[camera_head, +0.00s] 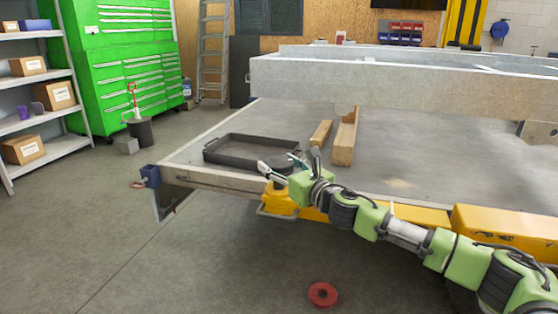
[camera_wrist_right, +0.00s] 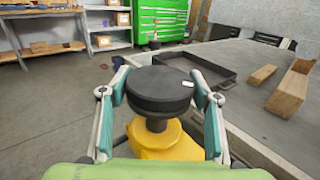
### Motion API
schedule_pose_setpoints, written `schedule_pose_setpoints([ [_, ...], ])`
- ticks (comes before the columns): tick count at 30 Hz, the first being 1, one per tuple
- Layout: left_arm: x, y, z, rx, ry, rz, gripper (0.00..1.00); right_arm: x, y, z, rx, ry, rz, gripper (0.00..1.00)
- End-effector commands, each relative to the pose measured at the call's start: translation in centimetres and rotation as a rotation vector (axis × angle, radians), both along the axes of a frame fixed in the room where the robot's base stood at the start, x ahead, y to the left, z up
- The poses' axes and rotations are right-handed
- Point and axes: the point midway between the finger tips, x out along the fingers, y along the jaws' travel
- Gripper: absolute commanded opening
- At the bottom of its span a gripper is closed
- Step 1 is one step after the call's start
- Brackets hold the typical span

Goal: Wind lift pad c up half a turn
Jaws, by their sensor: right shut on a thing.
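Lift pad c appears to be the black round pad (camera_wrist_right: 158,92) in the right wrist view, with a small white mark near its right edge. It sits on a dark screw stem above a yellow lift arm (camera_wrist_right: 155,140). My right gripper (camera_wrist_right: 160,80) has one finger on each side of the pad and is shut on it. In the head view the right gripper (camera_head: 283,170) is at the near edge of the grey platform, above the yellow lift arm (camera_head: 279,201); the pad (camera_head: 280,164) is partly hidden there by the fingers. My left gripper is not in view.
A black tray (camera_head: 231,161) and wooden blocks (camera_head: 345,142) lie on the grey platform (camera_head: 400,150) behind the pad. A metal frame (camera_head: 390,83) spans the back. A red disc (camera_head: 322,295) lies on the floor in front. The floor at left front is clear.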

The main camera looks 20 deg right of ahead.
Motion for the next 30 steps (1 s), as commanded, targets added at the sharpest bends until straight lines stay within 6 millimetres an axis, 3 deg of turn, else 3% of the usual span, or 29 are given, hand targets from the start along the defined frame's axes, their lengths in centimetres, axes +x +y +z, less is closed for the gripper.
schedule_pose_setpoints([
  [7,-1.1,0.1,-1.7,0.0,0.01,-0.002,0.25,0.1,-0.2,-0.2,-0.002,0.004,0.137,0.36],
  [14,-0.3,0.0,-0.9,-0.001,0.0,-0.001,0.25,0.1,-0.2,-0.3,-0.002,0.003,0.258,0.36],
  [23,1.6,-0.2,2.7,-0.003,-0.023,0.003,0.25,0.1,-0.2,-0.5,-0.001,0.003,0.381,0.36],
  [30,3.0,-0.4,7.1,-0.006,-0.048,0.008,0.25,0.1,-0.1,-0.5,-0.001,0.003,0.47,0.36],
])
